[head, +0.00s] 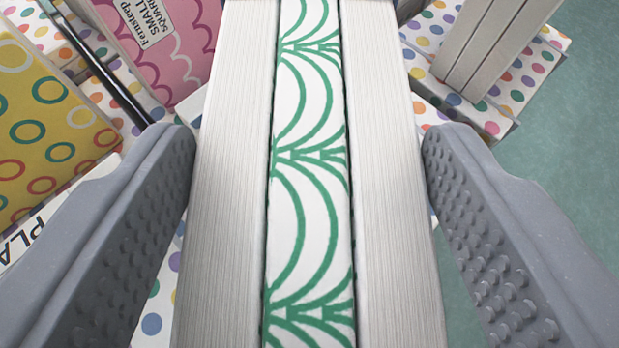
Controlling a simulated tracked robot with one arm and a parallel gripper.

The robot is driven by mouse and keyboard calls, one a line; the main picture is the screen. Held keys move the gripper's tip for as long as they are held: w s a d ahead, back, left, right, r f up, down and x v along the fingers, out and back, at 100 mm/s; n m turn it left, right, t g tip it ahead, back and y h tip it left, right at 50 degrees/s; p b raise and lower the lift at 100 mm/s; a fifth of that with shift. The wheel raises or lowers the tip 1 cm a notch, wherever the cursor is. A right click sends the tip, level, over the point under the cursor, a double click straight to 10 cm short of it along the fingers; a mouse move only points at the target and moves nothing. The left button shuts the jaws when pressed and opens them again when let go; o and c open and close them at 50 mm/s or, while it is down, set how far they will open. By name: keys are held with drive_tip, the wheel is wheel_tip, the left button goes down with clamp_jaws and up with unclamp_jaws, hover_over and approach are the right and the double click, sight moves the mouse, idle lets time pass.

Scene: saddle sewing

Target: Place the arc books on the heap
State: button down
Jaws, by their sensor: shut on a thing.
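The arc books (310,190) stand between my fingers in the head view. A white strip with green arcs runs down the middle, with a pale page block (232,200) on its left and another page block (392,200) on its right. My gripper (307,140) is shut on this stack, with one studded grey finger against each outer side. The near and far ends of the books run out of the picture. I cannot tell which pile is the heap.
A yellow book with rings (45,130) and a pink scalloped book (165,45) lie at left, near a dark rod (100,70). White books with coloured dots (515,90) lie below; pale page blocks (495,40) rest on them at upper right. The teal surface (570,150) is clear at right.

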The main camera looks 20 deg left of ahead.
sight(335, 72)
drive_tip(key=shift+w+a, duration=0.2)
drive_tip(key=shift+w, duration=0.65)
drive_tip(key=shift+w+a, duration=0.15)
drive_tip(key=shift+w, duration=0.7)
drive_tip(key=shift+f, duration=1.9)
drive_tip(key=shift+c, duration=2)
unclamp_jaws()
drive_tip(key=shift+s, duration=0.1)
drive_tip(key=shift+v, duration=6.05)
drive_tip(key=shift+f, duration=0.1)
